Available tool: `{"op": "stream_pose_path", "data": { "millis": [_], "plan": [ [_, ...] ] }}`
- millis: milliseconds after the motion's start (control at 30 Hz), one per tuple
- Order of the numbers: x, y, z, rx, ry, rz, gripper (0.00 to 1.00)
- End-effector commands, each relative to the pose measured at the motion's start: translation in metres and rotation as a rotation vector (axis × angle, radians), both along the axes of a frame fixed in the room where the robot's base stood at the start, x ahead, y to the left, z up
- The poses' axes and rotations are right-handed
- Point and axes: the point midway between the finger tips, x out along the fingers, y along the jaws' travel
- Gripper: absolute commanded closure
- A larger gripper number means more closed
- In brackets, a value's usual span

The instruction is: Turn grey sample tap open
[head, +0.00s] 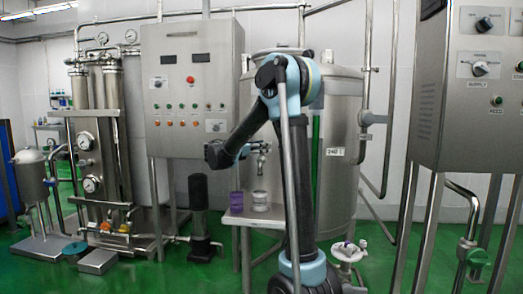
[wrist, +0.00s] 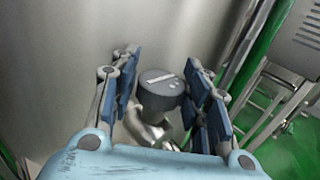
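The grey sample tap (wrist: 160,84) shows in the wrist view as a round dark grey knob with a pale bar mark on top, above a curved metal spout. My gripper (wrist: 160,66) is open, with one blue-padded finger on each side of the knob. A small gap shows at the left finger; the right finger is very near the knob, and I cannot tell if it touches. In the head view my gripper (head: 247,151) is at the front of the steel tank (head: 338,120), above a small table; the tap is mostly hidden there.
A purple container (head: 236,203) and a clear container (head: 261,201) stand on the small steel table (head: 250,219) below. A control cabinet (head: 180,95) stands at the left. Another cabinet (head: 470,110) is at the right. Pipes run beside the tank.

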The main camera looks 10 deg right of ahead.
Motion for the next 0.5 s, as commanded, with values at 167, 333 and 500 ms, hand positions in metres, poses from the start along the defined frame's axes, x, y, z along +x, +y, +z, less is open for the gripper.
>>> {"op": "stream_pose_path", "data": {
  "millis": [167, 333, 500],
  "plan": [
    [0.0001, 0.0003, 0.0001, 0.0, 0.0, 0.0, 0.88],
    [0.0003, 0.0004, 0.0001, 0.0, 0.0, 0.009, 0.88],
    [-0.0004, 0.0, 0.0003, 0.0, 0.0, 0.052, 0.88]
  ]
}}
